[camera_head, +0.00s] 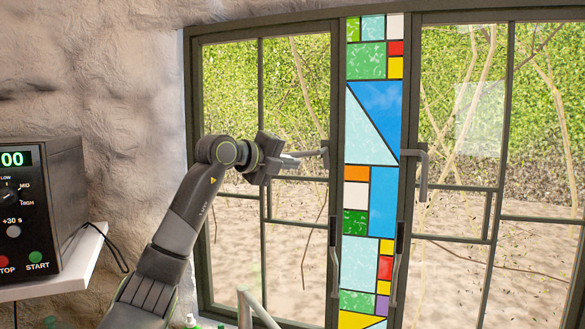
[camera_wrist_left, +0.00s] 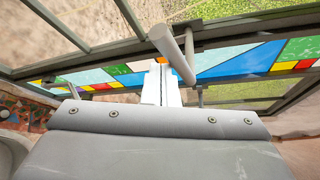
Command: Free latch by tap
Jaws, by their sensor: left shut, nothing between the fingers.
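The left window's grey latch handle (camera_head: 325,153) sits on the frame left of the stained-glass strip. Its bar also shows large in the left wrist view (camera_wrist_left: 170,52). My left gripper (camera_head: 297,159) is shut and empty, with its fingertips just left of this handle. In the left wrist view, the pale closed fingers (camera_wrist_left: 161,84) point at the handle's bar and end very near it; I cannot tell if they touch. The right window's latch handle (camera_head: 422,172) hangs with its lever down. My right gripper is not in view.
A stained-glass strip (camera_head: 372,190) stands between the two windows. Long pull handles (camera_head: 335,255) sit lower on the frames. A microwave (camera_head: 45,205) stands on a white shelf (camera_head: 55,285) at left. A metal faucet (camera_head: 255,308) rises at the bottom. Rough plaster wall is behind my arm.

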